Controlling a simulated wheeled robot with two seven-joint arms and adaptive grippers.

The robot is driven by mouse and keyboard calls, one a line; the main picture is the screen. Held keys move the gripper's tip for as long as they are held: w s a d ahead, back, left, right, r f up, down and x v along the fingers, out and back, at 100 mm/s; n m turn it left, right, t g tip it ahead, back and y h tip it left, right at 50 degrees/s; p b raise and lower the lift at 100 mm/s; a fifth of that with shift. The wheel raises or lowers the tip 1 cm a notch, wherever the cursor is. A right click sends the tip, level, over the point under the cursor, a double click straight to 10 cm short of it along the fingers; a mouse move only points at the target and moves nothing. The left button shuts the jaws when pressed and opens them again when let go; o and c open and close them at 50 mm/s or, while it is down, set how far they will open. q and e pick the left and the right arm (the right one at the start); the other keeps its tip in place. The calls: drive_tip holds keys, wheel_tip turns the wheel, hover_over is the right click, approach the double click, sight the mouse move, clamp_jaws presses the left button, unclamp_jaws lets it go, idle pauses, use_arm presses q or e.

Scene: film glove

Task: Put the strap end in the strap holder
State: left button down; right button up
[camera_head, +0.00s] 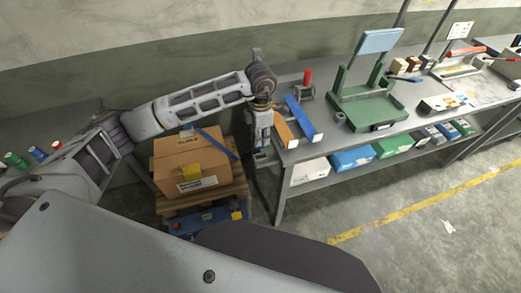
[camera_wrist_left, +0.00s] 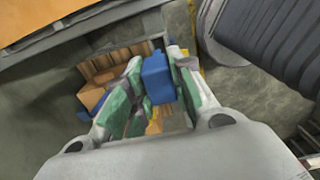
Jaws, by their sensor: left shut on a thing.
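My left gripper (camera_head: 262,155) hangs pointing down beside the left end of the workbench, to the right of the carton. In the left wrist view, my left gripper (camera_wrist_left: 159,72) has its green-padded fingers shut on a small blue piece (camera_wrist_left: 158,82), which looks like the strap end. In the head view this piece is too small to make out at the fingers. A blue strip (camera_head: 219,143) lies across the carton's top right side; whether it joins the held piece cannot be told. I cannot pick out the strap holder for certain. My right gripper is not in view.
The carton (camera_head: 182,163) sits on a wooden pallet (camera_head: 205,203) left of the workbench (camera_head: 330,133). A flat orange piece (camera_head: 283,130) and a flat blue piece (camera_head: 299,114) lie near the bench's left end, close to my gripper. A green stand (camera_head: 372,108) is further right.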

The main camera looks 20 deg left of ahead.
sight(260, 148)
use_arm(q)
drive_tip(key=shift+f, duration=1.65)
drive_tip(key=shift+f+p, duration=0.6)
drive_tip(key=shift+f, duration=1.3)
drive_tip(key=shift+f, duration=0.2)
drive_tip(key=c, duration=1.2)
unclamp_jaws()
drive_tip(key=shift+c, duration=0.2)
drive_tip(key=shift+r, duration=0.25)
